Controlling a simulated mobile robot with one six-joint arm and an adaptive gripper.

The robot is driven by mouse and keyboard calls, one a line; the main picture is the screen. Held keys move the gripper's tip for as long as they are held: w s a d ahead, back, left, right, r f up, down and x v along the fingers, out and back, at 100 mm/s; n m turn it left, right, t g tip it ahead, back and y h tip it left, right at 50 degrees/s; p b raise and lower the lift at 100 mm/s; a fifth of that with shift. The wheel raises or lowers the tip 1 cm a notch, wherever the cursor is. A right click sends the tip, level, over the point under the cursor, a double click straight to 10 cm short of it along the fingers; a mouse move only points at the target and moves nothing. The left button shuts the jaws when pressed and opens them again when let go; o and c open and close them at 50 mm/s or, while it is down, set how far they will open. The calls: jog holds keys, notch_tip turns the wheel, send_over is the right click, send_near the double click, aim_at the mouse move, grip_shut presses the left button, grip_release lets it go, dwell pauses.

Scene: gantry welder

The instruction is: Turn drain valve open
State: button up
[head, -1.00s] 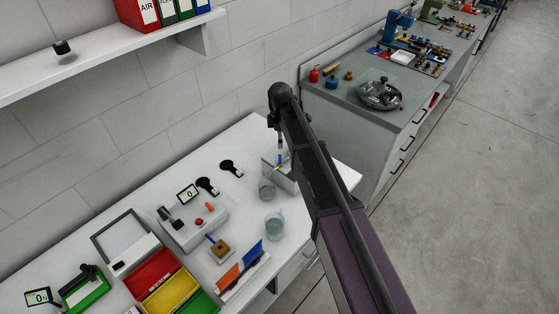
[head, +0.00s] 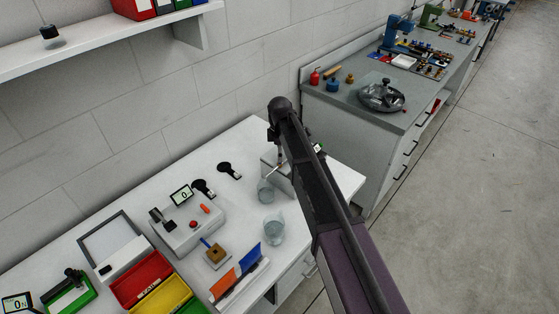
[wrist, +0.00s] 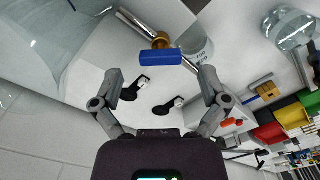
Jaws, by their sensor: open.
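The drain valve has a brass body (wrist: 161,41) on a metal pipe (wrist: 140,27) and a flat blue lever (wrist: 174,57), all in the wrist view. The lever lies roughly across the picture. My gripper (wrist: 160,76) is open, with one finger on each side of the lever's line and nothing held. I cannot tell the gap in depth between fingertips and lever. A clear beaker (wrist: 196,47) is just beside the valve; it also shows in the head view (head: 265,190).
A second beaker (head: 273,231), a grey instrument box (head: 187,228) and red and yellow bins (head: 143,277) stand on the white bench (head: 140,214). Two black-handled items (head: 229,170) lie near the wall. A grey bench (head: 349,112) stands beyond.

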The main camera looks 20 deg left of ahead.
jog(key=shift+f+b, duration=0.65)
jog(key=shift+f, duration=0.3)
jog(key=c, duration=1.2)
